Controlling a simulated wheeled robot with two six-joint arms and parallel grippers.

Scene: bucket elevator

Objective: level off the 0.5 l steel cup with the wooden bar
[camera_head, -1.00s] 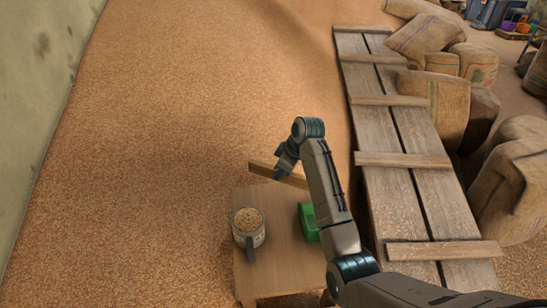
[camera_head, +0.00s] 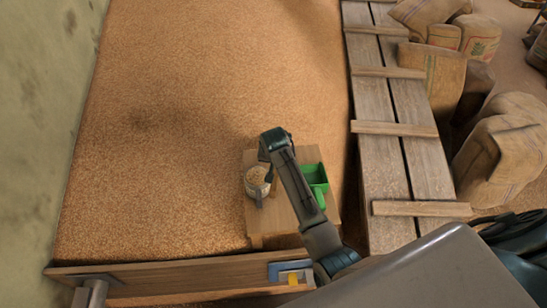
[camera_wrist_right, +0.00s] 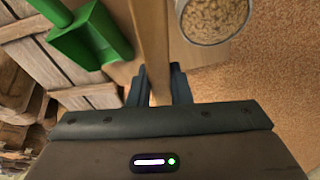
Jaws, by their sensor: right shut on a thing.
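The steel cup (camera_head: 256,187) stands upright on a small wooden table (camera_head: 258,226), filled with grain. It also shows at the top of the right wrist view (camera_wrist_right: 208,38), where the grain reaches about the rim. My right gripper (camera_wrist_right: 158,86) is shut on the wooden bar (camera_wrist_right: 151,38), which extends away from the fingers. In the wrist view the bar lies left of the cup, with a small gap between them in the picture. In the head view my right arm hides most or all of the bar, and the gripper is close beside the cup. My left gripper is not in view.
A green scoop (camera_head: 315,178) lies on the table to the right of the cup. Grain (camera_head: 190,110) covers the floor around the table. A plank walkway (camera_head: 390,160) and sacks (camera_head: 505,150) are at the right. A wooden board (camera_head: 180,274) crosses the near side.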

